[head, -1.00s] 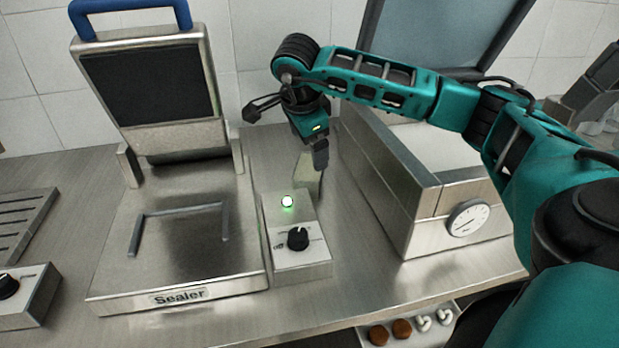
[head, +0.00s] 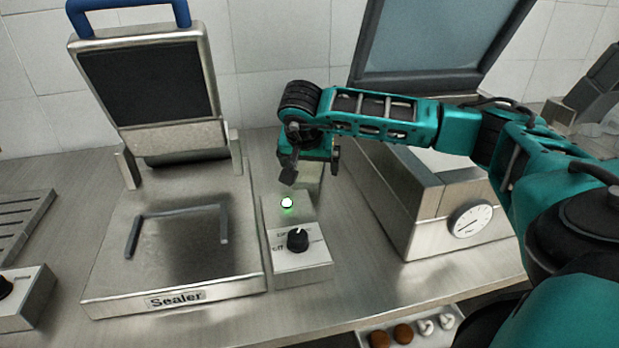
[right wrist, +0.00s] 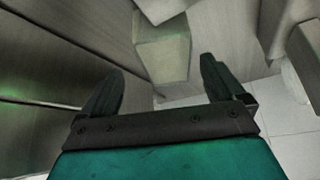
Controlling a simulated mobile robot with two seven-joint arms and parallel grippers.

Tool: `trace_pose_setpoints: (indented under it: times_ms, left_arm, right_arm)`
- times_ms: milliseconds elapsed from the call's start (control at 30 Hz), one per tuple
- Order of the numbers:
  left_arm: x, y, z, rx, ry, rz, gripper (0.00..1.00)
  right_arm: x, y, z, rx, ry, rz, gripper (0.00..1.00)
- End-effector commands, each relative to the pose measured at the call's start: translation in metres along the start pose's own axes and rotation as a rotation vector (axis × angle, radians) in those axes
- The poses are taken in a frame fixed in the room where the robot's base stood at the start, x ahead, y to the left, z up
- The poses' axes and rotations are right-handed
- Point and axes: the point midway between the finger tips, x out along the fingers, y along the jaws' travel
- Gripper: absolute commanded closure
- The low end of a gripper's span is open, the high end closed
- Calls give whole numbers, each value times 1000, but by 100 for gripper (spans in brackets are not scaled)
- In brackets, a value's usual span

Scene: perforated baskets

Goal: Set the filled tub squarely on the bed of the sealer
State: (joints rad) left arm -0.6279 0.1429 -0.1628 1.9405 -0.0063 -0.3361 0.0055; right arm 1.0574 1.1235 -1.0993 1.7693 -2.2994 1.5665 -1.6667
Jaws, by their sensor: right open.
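The sealer (head: 177,297) stands at the left with its lid (head: 150,85) raised. Its bed (head: 180,265) is bare apart from a low three-sided frame (head: 183,210). My right gripper (head: 312,176) is open and empty behind the sealer's control box, pointing down. My left gripper is out of view.
The control box (head: 300,262) has a knob and a lit green lamp. A steel machine with a dial (head: 470,220) and raised lid (head: 430,40) stands right. A slotted tray (head: 22,225) is at the left. A lower tray (head: 410,335) is at the front edge.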

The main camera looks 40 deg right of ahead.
Motion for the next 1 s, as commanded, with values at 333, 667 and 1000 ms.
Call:
trace_pose_setpoints:
  times_ms: [333,667,1000]
  left_arm:
    - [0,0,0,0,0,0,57]
    - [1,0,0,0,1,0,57]
    - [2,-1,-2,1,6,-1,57]
  right_arm:
    - [31,-5,-6,2,-1,2,4]
    - [62,-8,-9,0,0,-1,4]
    - [62,-8,-8,0,0,-1,4]
